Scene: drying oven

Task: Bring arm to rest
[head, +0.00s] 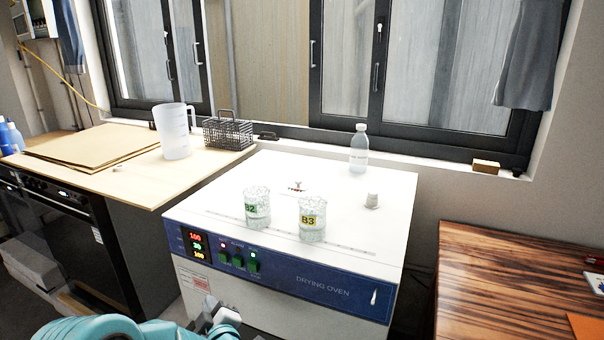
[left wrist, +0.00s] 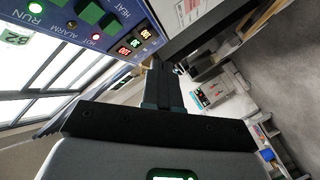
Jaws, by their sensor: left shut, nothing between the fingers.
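My left arm (head: 110,328) comes in at the bottom of the head view, teal and grey. My left gripper (head: 222,318) is in front of the drying oven (head: 385,205), below its control panel. In the left wrist view the left gripper's dark fingers (left wrist: 163,88) are together with nothing between them. The oven's blue panel (left wrist: 115,25) is close beside them at the top of that view, with green buttons and lit displays. I cannot tell whether the gripper touches the oven. My right gripper is in neither view.
A jug (head: 174,131) and wire basket (head: 228,132) are on the left bench (head: 125,183). A wooden table (head: 500,270) is right.

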